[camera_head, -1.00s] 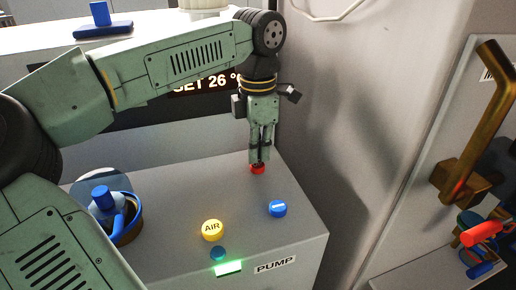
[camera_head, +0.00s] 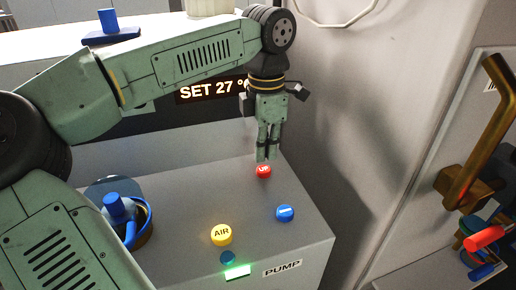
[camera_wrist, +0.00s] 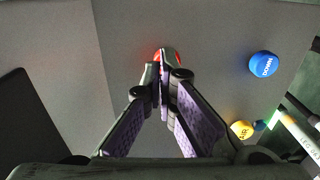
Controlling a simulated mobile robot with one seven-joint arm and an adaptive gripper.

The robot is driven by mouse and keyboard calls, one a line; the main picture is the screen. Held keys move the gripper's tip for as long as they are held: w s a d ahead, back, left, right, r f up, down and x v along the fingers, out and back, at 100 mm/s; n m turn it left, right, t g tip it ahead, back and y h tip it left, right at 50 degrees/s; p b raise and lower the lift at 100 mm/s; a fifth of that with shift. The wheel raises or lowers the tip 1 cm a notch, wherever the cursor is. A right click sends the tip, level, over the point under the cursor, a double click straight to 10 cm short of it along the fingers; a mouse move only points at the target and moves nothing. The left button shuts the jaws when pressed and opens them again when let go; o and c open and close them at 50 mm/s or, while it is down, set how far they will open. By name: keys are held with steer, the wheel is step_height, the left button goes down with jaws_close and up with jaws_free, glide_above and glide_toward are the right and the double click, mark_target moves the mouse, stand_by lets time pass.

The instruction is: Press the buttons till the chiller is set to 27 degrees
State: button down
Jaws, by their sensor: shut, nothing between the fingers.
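The chiller display (camera_head: 211,89) reads "SET 27 °", its right end hidden behind my arm. The red button (camera_head: 264,171), its label reading like "UP", sits on top of the grey box. My gripper (camera_head: 264,156) is shut and empty, pointing down just above and behind the red button; whether it touches cannot be told. In the wrist view the closed fingertips (camera_wrist: 163,62) cover most of the red button (camera_wrist: 157,55). The blue button (camera_head: 285,213) lies nearer the front right; in the wrist view it (camera_wrist: 263,64) reads "DOWN".
A yellow AIR button (camera_head: 221,235), a small blue button (camera_head: 227,257), a lit green lamp (camera_head: 237,272) and a PUMP label (camera_head: 282,268) are at the box's front. A blue-handled fitting (camera_head: 118,208) stands left. A brass handle (camera_head: 499,100) is far right. The wall rises behind the box.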

mark_target(264, 167)
step_height(264, 167, up, 11)
steer(key=b, duration=0.2)
stand_by(0.3)
